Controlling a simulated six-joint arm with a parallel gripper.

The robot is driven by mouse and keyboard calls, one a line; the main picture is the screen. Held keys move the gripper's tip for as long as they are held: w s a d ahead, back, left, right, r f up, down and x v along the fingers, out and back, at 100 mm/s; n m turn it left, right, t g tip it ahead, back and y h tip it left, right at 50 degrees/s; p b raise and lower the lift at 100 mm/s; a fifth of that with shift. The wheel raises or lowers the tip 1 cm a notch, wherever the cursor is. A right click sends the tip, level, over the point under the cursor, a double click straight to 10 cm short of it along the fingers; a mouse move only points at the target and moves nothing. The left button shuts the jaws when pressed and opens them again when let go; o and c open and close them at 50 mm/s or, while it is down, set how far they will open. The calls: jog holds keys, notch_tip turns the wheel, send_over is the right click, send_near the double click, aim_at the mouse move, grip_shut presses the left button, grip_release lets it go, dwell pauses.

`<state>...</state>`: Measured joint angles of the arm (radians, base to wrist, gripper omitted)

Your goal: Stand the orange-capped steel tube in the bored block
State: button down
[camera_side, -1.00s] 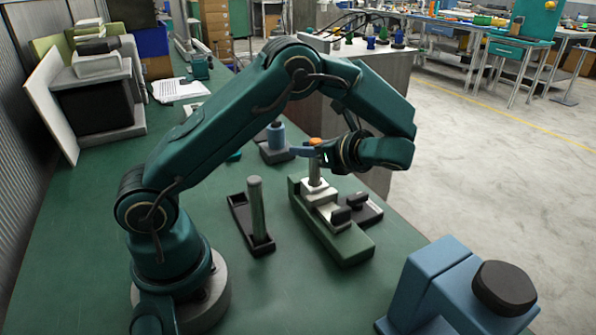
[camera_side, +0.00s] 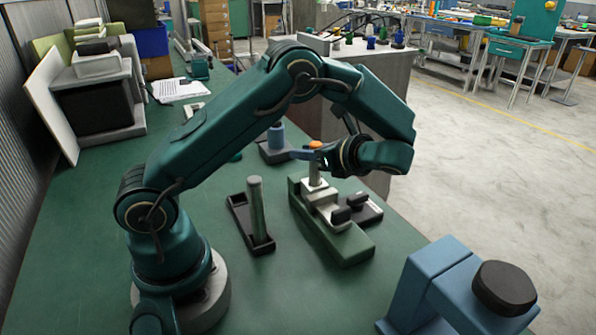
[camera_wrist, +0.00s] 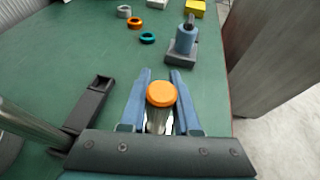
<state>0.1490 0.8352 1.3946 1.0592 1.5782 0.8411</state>
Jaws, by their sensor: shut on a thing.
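The steel tube (camera_side: 315,172) stands upright with its orange cap (camera_side: 315,145) on top. The orange cap also shows in the wrist view (camera_wrist: 161,93), between my two blue fingers. My gripper (camera_side: 312,154) is shut on the tube just below the cap. The tube's lower end meets a light grey block (camera_side: 322,197) on a green base; I cannot tell how deep it sits in the bore. In the wrist view the cap and my gripper (camera_wrist: 160,100) hide most of the tube and the block below it.
A black tray (camera_side: 240,215) with an upright grey-green cylinder (camera_side: 256,205) stands left of the block. A blue-topped piece (camera_side: 276,135) stands behind. A large blue fixture with a black knob (camera_side: 505,288) is at the front right. Coloured rings (camera_wrist: 135,22) lie further back.

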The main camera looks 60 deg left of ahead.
jog(key=shift+f, duration=0.25)
jog(key=c, duration=0.9)
grip_release()
jog(key=shift+d, duration=0.1)
jog(key=v, duration=1)
jog(key=shift+d+r, duration=0.15)
jog(key=shift+d, duration=0.25)
